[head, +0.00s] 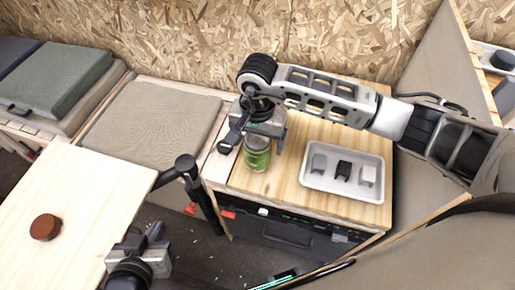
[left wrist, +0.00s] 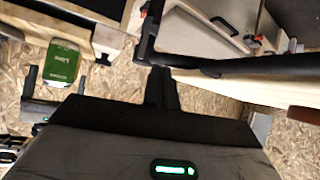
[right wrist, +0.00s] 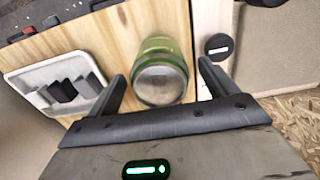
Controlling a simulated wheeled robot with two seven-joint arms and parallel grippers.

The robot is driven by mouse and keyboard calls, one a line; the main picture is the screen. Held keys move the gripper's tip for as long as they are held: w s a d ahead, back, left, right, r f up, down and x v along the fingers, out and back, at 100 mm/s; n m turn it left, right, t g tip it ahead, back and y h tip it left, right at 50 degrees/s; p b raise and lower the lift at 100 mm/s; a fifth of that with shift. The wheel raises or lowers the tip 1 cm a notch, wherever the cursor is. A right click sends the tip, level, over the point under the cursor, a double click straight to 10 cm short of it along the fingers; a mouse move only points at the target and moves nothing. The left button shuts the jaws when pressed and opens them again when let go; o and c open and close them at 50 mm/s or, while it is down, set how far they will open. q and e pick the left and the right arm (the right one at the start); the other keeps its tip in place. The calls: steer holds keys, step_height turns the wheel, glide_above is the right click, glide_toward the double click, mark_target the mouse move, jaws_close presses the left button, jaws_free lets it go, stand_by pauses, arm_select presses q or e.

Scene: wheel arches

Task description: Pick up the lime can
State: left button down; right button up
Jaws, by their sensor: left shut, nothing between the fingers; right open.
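The lime can (head: 257,158) is a green can with a clear or silvery end, upright on the wooden counter top near its left edge. My right gripper (head: 262,135) is over the can and partly hides its top. In the right wrist view the can (right wrist: 162,72) shows between the two spread fingers of my right gripper (right wrist: 162,80), with a gap on each side. The left wrist view shows the can (left wrist: 62,62) with its label, beside the right gripper's fingers. My left gripper (head: 150,237) is shut and empty, low beside the left table; its fingers (left wrist: 160,88) are together.
A white tray (head: 340,193) with several small grey and black pieces sits right of the can. A round brown object (head: 45,227) lies on the pale left table (head: 85,200). A chipboard wall (head: 200,40) stands behind. Bare counter (head: 290,165) lies between can and tray.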

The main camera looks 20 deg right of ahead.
steer(key=shift+f, duration=1.9)
steer(key=c, duration=1.3)
steer(key=shift+w, duration=0.1)
steer(key=shift+r, duration=0.2)
